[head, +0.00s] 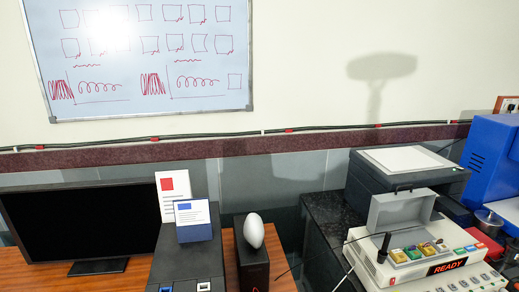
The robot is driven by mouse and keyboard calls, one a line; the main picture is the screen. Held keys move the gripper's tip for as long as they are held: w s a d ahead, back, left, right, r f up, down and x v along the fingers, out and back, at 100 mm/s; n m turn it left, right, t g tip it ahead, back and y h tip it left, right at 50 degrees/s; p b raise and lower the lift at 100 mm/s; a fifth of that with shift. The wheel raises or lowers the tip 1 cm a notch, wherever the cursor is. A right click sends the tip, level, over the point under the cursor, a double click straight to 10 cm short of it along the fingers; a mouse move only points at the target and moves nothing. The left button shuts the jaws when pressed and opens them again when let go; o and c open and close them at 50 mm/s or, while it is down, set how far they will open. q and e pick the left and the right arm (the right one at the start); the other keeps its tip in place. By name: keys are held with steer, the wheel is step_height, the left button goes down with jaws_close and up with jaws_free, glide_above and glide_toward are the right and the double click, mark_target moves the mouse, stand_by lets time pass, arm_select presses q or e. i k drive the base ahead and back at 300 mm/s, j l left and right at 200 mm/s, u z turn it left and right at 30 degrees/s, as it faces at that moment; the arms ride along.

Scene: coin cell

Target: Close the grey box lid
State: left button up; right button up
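The grey box lid (400,210) stands open, tilted up at the back of a pale device (385,275) at the lower right. A small dark handle shows at the lid's top edge. In front of the lid, several small yellow, green and other coloured pieces sit on the device's top. A red lit display (447,267) on its front reads "READY". Neither of my grippers shows in the head view.
A black stick-like object (385,246) rises at the device's left front. A dark printer-like machine (365,184) stands behind the lid, with a blue machine (492,160) to the right. Left are a monitor (80,225) and a white egg-shaped object (254,231) on a black box.

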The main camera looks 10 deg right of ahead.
mark_target(396, 210)
steer(key=z, duration=1.4)
